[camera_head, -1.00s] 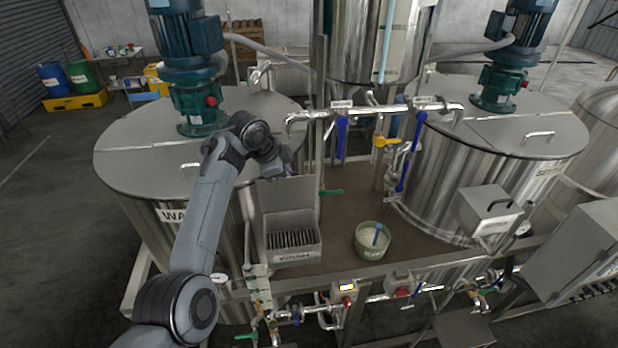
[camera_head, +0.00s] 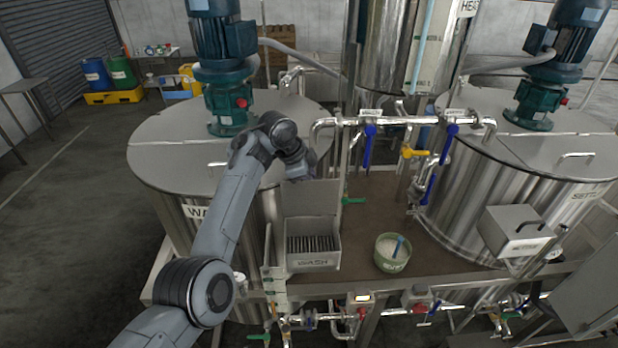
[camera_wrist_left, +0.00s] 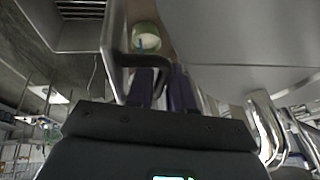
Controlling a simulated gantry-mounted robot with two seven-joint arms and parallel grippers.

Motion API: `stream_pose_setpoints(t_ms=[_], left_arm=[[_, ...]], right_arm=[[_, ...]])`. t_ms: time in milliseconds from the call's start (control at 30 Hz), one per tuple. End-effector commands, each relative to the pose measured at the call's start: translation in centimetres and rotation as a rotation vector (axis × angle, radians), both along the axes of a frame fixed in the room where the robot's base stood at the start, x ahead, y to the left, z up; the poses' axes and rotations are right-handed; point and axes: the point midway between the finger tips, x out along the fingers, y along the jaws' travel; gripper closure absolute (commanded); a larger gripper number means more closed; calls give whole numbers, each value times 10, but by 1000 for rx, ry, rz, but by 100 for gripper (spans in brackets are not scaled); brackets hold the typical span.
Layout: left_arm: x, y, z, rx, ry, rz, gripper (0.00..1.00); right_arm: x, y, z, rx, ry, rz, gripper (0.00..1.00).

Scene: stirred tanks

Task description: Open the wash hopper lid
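The wash hopper (camera_head: 313,262) is a small grey box marked WASH with dark grating inside, standing on the brown deck. Its lid (camera_head: 311,199) stands raised, roughly upright, at the back of the hopper. My left gripper (camera_head: 300,170) is at the lid's top edge in the head view, its fingertips hard to make out there. In the left wrist view, my two dark fingers (camera_wrist_left: 162,88) are a little apart, close to the dark lid handle (camera_wrist_left: 150,64). I cannot tell whether they grip it. The hopper grating (camera_wrist_left: 80,8) shows beyond. My right gripper is not in view.
A green tub (camera_head: 393,252) with a blue tool stands right of the hopper. Pipes with blue-handled valves (camera_head: 369,145) run above the deck. The wash tank (camera_head: 165,150) is on the left, and a lidded grey box (camera_head: 517,232) is on the right.

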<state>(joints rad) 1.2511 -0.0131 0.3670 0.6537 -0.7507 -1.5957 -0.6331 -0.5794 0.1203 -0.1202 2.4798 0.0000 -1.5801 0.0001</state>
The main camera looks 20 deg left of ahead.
Motion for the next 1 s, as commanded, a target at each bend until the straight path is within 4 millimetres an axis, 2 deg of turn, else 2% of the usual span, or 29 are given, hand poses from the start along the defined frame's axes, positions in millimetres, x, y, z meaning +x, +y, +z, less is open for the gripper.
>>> stream_pose_setpoints(t_ms=[267, 700, 1000], left_arm=[[-6, 5, 19, -2, -5, 1, 79], [-29, 25, 81, 0, -2, 1, 79], [-35, 30, 97, 0, 0, 0, 79]], right_arm=[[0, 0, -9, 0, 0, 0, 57], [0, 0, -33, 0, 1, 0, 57], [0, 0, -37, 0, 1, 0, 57]])
